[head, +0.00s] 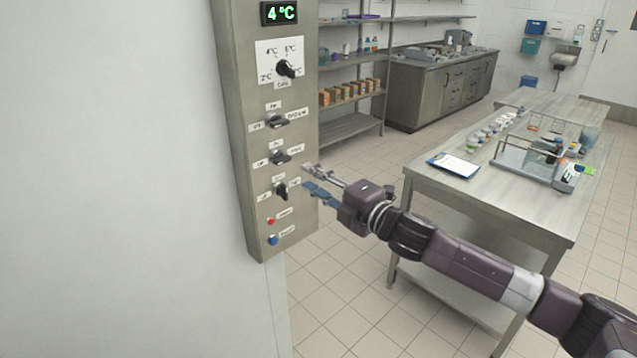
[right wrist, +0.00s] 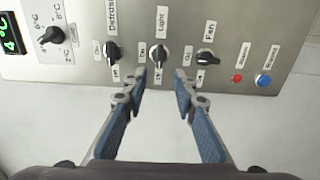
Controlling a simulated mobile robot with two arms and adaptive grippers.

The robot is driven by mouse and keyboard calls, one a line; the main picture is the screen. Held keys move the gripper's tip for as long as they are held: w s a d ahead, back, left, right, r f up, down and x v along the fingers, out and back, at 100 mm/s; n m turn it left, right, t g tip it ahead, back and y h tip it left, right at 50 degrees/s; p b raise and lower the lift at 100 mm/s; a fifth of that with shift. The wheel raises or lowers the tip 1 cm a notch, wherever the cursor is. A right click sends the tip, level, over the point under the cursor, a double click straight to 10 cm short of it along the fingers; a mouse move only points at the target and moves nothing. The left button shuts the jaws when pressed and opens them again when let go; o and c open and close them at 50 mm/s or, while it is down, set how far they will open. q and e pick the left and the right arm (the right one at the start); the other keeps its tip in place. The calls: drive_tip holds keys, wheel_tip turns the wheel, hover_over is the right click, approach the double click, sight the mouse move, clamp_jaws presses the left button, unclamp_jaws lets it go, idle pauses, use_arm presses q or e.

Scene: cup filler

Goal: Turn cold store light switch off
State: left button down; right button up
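The light switch is a black rotary knob (head: 279,157) on the grey metal control panel (head: 240,110). In the right wrist view the light knob (right wrist: 159,55) sits under a "Light" label, in the middle of three knobs. Its grip bar lies sideways in the head view. My right gripper (head: 312,178) is open and empty in front of the panel. In the right wrist view its fingertips (right wrist: 160,81) are either side of the knob's line and just short of it; contact cannot be seen. My left gripper is not in view.
The defrost knob (right wrist: 112,52) and fan knob (right wrist: 207,59) flank the light knob closely. A red button (head: 271,221) and a blue button (head: 273,240) are lower. A temperature dial (head: 287,69) and a 4 °C display (head: 282,13) are above. A steel table (head: 500,200) stands right.

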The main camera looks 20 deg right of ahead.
drive_tip(key=shift+v, duration=0.85)
